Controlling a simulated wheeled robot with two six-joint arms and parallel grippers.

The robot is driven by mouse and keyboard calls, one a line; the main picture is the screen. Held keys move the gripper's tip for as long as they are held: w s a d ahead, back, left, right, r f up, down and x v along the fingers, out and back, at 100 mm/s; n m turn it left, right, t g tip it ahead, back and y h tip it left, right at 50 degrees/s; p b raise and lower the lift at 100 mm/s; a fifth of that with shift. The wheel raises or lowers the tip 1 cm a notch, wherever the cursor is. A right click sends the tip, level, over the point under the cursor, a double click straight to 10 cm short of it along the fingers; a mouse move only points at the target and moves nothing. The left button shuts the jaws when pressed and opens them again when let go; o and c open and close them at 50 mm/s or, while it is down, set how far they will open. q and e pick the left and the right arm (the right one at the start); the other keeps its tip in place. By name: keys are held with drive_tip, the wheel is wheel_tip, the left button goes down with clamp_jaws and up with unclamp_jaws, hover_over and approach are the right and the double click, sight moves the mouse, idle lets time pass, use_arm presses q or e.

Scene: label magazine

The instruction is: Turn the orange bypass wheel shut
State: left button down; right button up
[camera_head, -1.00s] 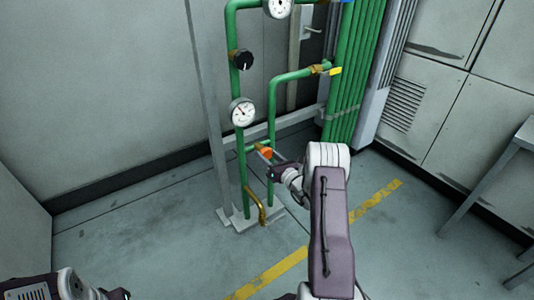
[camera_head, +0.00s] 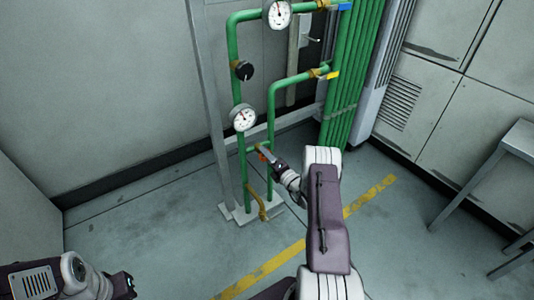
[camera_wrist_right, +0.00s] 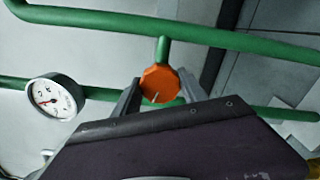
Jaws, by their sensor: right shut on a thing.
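The orange bypass wheel (camera_wrist_right: 160,82) sits on a short stub off a green pipe in the right wrist view. In the head view only a small part of the wheel (camera_head: 262,156) shows beside the fingers, low on the green pipework. My right gripper (camera_wrist_right: 160,98) is shut on the wheel, one grey finger at each side of it. In the head view the right gripper (camera_head: 265,153) reaches the wheel from the lower right. A pale mark shows on the wheel's face.
A brass-coloured lever (camera_head: 260,205) is below. A grey table (camera_head: 520,140) stands at right. Floor before the pipes is clear.

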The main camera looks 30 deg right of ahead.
drive_tip(key=m+p, duration=0.1)
drive_tip(key=m, duration=0.2)
drive_tip(key=shift+m, duration=0.3)
drive_tip(key=m+p, duration=0.1)
drive_tip(key=m, duration=0.2)
drive_tip(key=shift+m+p, duration=0.3)
drive_tip(key=m, duration=0.3)
drive_tip(key=shift+f+m+p, duration=0.15)
drive_tip(key=shift+m+p, duration=0.15)
drive_tip(key=shift+p, duration=0.05)
drive_tip(key=shift+m, duration=1.7)
drive_tip(key=o, duration=1.4)
drive_tip(key=shift+c, duration=0.2)
drive_tip(key=shift+p, duration=0.3)
